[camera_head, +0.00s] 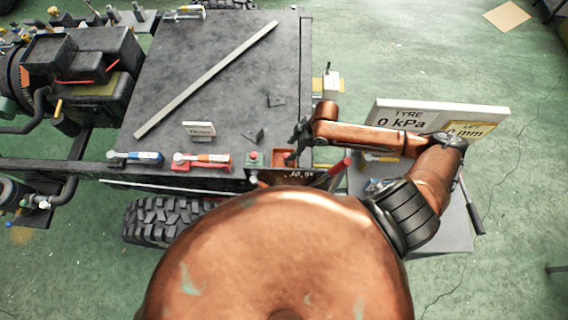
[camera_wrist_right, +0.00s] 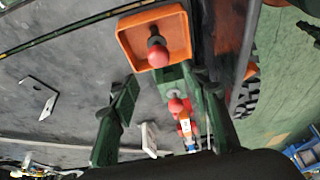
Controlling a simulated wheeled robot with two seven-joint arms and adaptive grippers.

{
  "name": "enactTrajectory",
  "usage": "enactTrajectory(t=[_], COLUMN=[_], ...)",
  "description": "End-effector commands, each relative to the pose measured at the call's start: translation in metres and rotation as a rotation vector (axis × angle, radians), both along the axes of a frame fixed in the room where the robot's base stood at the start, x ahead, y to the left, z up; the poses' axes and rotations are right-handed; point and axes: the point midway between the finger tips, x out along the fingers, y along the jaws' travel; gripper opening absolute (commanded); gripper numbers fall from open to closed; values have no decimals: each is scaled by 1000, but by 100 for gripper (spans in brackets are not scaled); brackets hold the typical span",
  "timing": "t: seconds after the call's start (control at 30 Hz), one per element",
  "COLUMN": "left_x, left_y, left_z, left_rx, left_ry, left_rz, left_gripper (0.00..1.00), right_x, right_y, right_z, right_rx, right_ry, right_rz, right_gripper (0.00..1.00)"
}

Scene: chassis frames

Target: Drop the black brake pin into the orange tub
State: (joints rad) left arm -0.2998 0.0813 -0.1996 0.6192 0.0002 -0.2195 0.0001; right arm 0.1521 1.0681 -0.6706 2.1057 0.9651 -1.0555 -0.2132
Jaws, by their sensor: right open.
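The orange tub (camera_head: 279,154) sits at the front right corner of the grey bench top. It shows fully in the right wrist view (camera_wrist_right: 127,38). A dark pin with a round red end (camera_wrist_right: 157,52) is at the tub, its dark part over the tub floor and its red end by the near rim. I cannot tell whether it rests on the tub or is just above it. My right gripper (camera_head: 296,142) is at the tub; its green fingers (camera_wrist_right: 160,78) are apart with nothing between them, short of the tub. My left gripper is out of view.
Red and blue handled tools (camera_head: 201,159) lie along the front edge. A long metal bar (camera_head: 205,80) and small brackets (camera_head: 275,100) lie on the top. A tyre gauge sign (camera_head: 440,112) stands right.

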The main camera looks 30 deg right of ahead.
Motion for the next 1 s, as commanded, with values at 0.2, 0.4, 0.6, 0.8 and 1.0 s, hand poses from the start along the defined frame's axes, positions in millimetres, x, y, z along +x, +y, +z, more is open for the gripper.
enactTrajectory(t=[0.2, 0.4, 0.6, 0.8, 1.0], left_x=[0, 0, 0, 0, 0], left_y=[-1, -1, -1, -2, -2], left_z=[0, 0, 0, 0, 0], left_rx=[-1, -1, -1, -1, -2], left_ry=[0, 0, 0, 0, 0], left_rz=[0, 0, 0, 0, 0], left_gripper=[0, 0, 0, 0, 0], right_x=[-9, -13, -14, -14, -14], right_y=[-16, -23, -23, -23, -23], right_z=[41, 62, 67, 67, 67], right_rx=[-4, -1, 1, 1, 1], right_ry=[-1, 0, -1, -1, -2], right_rz=[2, 0, 0, 0, 0], right_gripper=[43, 43, 43, 43, 43])
